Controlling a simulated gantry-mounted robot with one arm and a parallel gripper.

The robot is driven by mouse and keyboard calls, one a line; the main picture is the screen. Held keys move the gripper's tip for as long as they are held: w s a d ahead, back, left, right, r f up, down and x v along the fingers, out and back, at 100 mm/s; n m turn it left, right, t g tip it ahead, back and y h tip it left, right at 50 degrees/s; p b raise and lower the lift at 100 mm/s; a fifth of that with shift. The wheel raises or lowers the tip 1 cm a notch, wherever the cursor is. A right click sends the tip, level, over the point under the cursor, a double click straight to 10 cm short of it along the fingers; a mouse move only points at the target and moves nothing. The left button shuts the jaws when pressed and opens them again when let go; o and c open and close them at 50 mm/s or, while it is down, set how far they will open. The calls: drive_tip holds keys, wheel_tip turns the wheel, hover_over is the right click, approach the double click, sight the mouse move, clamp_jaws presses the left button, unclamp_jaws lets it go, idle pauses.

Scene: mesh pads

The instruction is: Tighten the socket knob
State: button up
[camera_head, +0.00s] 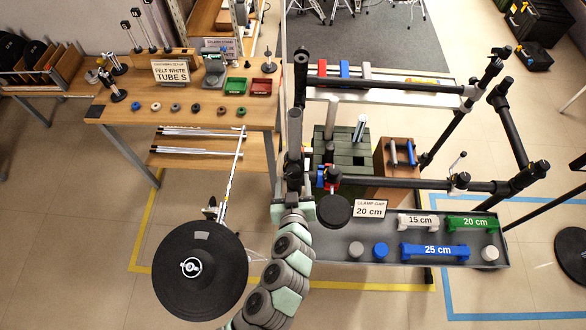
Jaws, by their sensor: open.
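My arm rises from the bottom edge, and my gripper (294,172) is at its upper end, beside the left end of the black rack bars. Its fingers are small and dark here, and I cannot make out anything between them. I cannot tell for sure which part is the socket knob. A black clamp with a small upright handle (458,178) sits on the lower rack bar (400,184). Another dark clamp (468,95) sits at the right of the upper bar (385,84). A small black round pad (334,211) is just right of my arm.
A large black round pad (200,272) stands on a stand at lower left. A grey tray (330,249) with coloured gauge blocks lies below the rack. A wooden table (190,98) with small parts stands at upper left. Open floor (100,230) lies at left.

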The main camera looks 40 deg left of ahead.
sight(293, 173)
drive_tip(key=shift+p+x, duration=0.35)
drive_tip(key=shift+x, duration=2.4)
drive_tip(key=shift+r, duration=0.1)
drive_tip(key=shift+c, duration=0.2)
clamp_jaws()
